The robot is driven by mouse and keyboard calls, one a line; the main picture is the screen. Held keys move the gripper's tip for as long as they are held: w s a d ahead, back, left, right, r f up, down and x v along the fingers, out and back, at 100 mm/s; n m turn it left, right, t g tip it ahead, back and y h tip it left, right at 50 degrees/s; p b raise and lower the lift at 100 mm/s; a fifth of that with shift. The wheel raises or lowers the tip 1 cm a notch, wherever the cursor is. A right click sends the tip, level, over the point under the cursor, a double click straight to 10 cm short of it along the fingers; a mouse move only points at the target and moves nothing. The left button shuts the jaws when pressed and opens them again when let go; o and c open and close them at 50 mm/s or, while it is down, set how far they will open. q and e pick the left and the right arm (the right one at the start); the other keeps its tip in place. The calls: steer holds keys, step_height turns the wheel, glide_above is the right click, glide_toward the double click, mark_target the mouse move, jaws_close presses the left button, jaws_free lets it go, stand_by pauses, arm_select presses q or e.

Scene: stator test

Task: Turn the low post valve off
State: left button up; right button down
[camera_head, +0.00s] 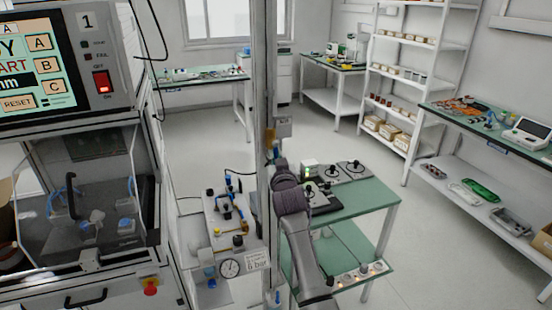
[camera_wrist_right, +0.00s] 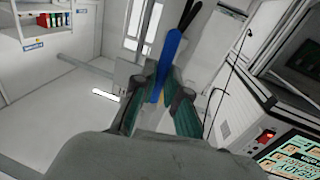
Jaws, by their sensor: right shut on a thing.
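A grey vertical post (camera_head: 264,70) stands in the middle of the head view. A small blue handle (camera_head: 275,152) shows on it, just below an orange-yellow part (camera_head: 270,135). My right gripper (camera_head: 277,163) is at this handle, its fingers mostly hidden behind my own wrist. In the right wrist view my right gripper (camera_wrist_right: 160,98) is shut on the long blue handle (camera_wrist_right: 168,58), which sticks out past the teal-dark fingers. Another small blue part (camera_head: 276,297) shows low at the post's foot. The valve body is mostly hidden. My left gripper is not in view.
A test machine (camera_head: 130,85) with a red switch stands at left. A bench with a pressure gauge (camera_head: 230,268) and blue fittings lies left of the post. A green-topped cart (camera_head: 360,205) with devices stands right of my arm. Open floor (camera_head: 430,230) lies further right.

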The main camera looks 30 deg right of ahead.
steer(key=shift+s+d+r+n+t+y, duration=0.15)
steer(key=shift+d+r+n+t+y, duration=0.4)
steer(key=shift+n, duration=2.8)
steer(key=shift+s+d+r+n+t+y, duration=0.2)
steer(key=shift+d+r+n+t+y, duration=0.35)
steer(key=shift+n, duration=2.75)
steer(key=shift+s+d+r+n+t+y, duration=0.25)
steer(key=shift+d+r+n+t, duration=0.45)
steer(key=shift+n, duration=2.65)
steer(key=shift+w+d, duration=0.1)
steer(key=c, duration=1.2)
jaws_free()
steer(key=v, duration=1.2)
